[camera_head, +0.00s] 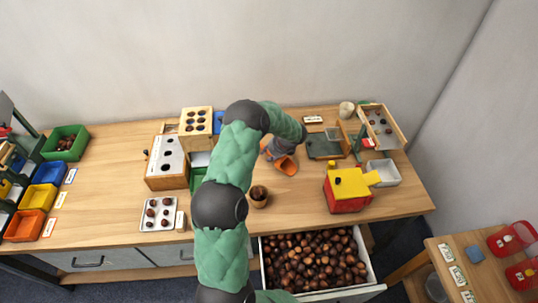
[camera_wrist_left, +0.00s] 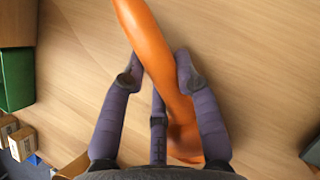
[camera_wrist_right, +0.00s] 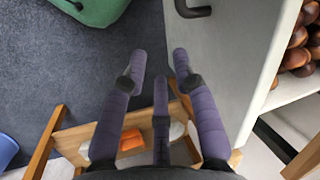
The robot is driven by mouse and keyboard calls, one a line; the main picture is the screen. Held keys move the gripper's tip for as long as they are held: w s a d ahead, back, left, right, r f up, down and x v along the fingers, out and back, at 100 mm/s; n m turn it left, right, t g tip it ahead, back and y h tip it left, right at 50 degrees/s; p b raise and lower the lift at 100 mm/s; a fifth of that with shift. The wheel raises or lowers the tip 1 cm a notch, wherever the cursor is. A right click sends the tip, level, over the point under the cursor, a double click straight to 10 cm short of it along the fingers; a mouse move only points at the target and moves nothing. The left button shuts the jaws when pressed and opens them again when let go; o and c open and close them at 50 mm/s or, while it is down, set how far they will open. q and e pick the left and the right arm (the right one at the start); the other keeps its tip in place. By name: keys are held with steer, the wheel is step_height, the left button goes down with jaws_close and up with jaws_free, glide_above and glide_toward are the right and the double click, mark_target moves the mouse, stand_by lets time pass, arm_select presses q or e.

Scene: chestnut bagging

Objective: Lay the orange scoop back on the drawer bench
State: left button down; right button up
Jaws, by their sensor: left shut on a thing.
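The orange scoop (camera_head: 287,166) is over the middle of the wooden drawer bench (camera_head: 310,195) in the head view, its bowl toward the right front. My left gripper (camera_head: 272,150) is shut on the scoop's handle; the arm partly hides it. In the left wrist view the scoop (camera_wrist_left: 150,38) passes between the fingers (camera_wrist_left: 160,72), close above bare wood. I cannot tell whether it touches the bench. My right gripper (camera_wrist_right: 160,62) is open and empty, beside the front of the open drawer (camera_wrist_right: 235,60) in the right wrist view.
The drawer of chestnuts (camera_head: 312,262) stands open at the bench front. Bare wood lies in front of the scoop.

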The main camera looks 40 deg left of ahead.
arm_select(q)
steer(key=shift+f, duration=0.15)
steer(key=c, duration=0.9)
jaws_free()
steer(key=shift+d+r, duration=0.2)
steer(key=shift+r, duration=0.25)
steer(key=p+v, duration=0.3)
steer(key=v, duration=0.8)
steer(key=shift+d+r, duration=0.1)
steer(key=shift+r, duration=0.05)
